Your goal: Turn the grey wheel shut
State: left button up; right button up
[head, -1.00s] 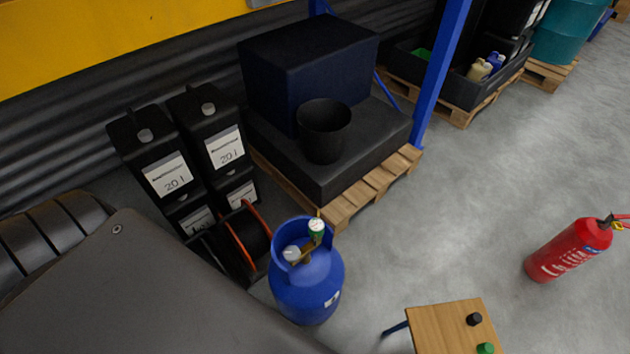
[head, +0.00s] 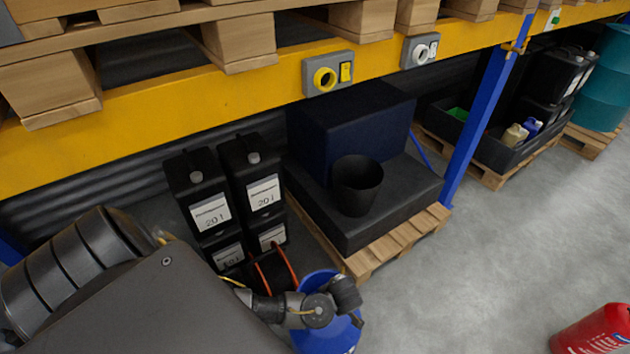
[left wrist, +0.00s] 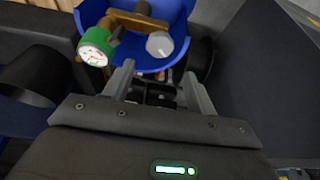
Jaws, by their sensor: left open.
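The grey wheel (left wrist: 160,44) is a small pale round knob on a brass valve (left wrist: 138,21) inside the collar of a blue gas cylinder (left wrist: 168,62). A green-rimmed gauge (left wrist: 96,46) sits on the valve's left. My left gripper (left wrist: 158,70) is open, its two fingers pointing at the cylinder collar. The wheel lies just beyond the fingertips, towards the right finger, and is not between them. In the head view my left arm covers much of the blue cylinder (head: 343,335) and hides the wheel. My right gripper is not in view.
Black canisters (head: 199,190) and an orange-rimmed reel (head: 275,270) stand close behind the cylinder. A pallet (head: 400,237) bears dark blocks and a black bucket (head: 357,185). A red extinguisher (head: 598,332) stands right. The floor between is clear. A yellow beam (head: 215,105) spans above.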

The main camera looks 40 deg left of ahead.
pick_arm(q)
jog(key=x, duration=0.5)
jog(key=b+x, duration=0.1)
jog(key=x, duration=0.4)
jog(key=shift+a+f, duration=0.25)
jog(key=shift+a, duration=0.1)
jog(key=shift+c, duration=0.5)
jog(key=c, duration=0.5)
jog(key=shift+a, duration=0.15)
jog(key=shift+c, duration=0.5)
